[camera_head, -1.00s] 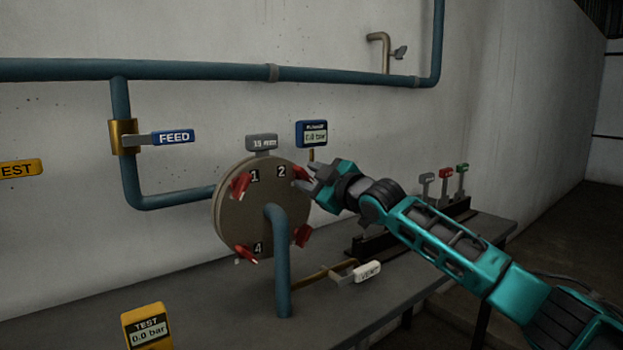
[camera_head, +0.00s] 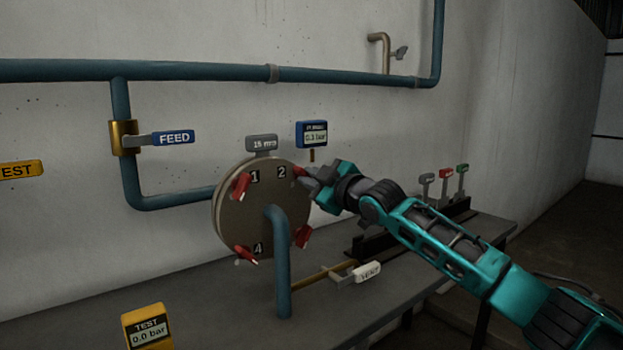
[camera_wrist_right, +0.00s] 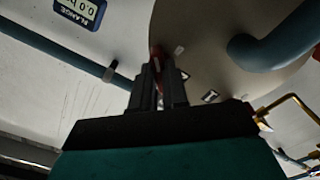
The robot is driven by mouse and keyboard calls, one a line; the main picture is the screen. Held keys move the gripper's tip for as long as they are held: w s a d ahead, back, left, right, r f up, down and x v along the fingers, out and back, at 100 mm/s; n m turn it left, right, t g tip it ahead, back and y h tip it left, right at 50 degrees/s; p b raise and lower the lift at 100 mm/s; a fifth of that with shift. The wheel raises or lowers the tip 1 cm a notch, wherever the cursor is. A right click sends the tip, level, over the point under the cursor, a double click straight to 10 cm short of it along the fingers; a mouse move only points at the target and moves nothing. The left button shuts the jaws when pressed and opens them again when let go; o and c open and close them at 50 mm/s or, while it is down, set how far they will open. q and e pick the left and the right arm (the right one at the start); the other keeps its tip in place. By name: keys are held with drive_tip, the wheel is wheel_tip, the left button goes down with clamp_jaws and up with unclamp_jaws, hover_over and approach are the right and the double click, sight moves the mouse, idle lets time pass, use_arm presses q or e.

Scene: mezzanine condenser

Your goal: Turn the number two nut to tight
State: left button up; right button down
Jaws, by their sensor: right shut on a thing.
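The round flange (camera_head: 258,215) carries several red winged nuts around its rim. The number two nut (camera_head: 298,172) is at the upper right of the flange, beside the painted "2", and is partly hidden by my gripper. My right gripper (camera_head: 307,179) is shut on this nut. In the right wrist view the red of the nut (camera_wrist_right: 157,53) shows between the fingers (camera_wrist_right: 160,78). The number one nut (camera_head: 240,185), the number four nut (camera_head: 245,254) and a nut at the lower right (camera_head: 302,235) are clear of the gripper. My left gripper is not in view.
A blue pipe (camera_head: 283,265) bends down from the flange's middle to the bench (camera_head: 210,300). A blue gauge (camera_head: 312,134) is above the gripper. The FEED lever (camera_head: 172,137) is at left, the VENT lever (camera_head: 367,271) low right. A yellow TEST gauge (camera_head: 148,328) is in front.

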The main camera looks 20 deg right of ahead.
drive_tip(key=shift+r+m+p, duration=0.15)
drive_tip(key=shift+m+p, duration=0.55)
drive_tip(key=shift+p, duration=0.35)
drive_tip(key=shift+m+p, duration=0.7)
drive_tip(key=shift+p, duration=0.3)
drive_tip(key=m+p, duration=0.2)
drive_tip(key=shift+m+p, duration=0.3)
drive_tip(key=shift+m, duration=0.1)
use_arm(q)
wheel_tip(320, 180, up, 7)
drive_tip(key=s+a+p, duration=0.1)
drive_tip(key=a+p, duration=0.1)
drive_tip(key=p, duration=0.1)
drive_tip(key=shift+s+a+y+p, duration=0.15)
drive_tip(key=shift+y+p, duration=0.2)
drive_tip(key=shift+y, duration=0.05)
use_arm(e)
drive_tip(key=m, duration=0.9)
drive_tip(key=shift+f, duration=0.2)
drive_tip(key=shift+a, duration=0.1)
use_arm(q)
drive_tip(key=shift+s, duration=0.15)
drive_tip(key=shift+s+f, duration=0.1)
use_arm(e)
drive_tip(key=c, duration=1.1)
unclamp_jaws()
drive_tip(key=shift+c, duration=0.2)
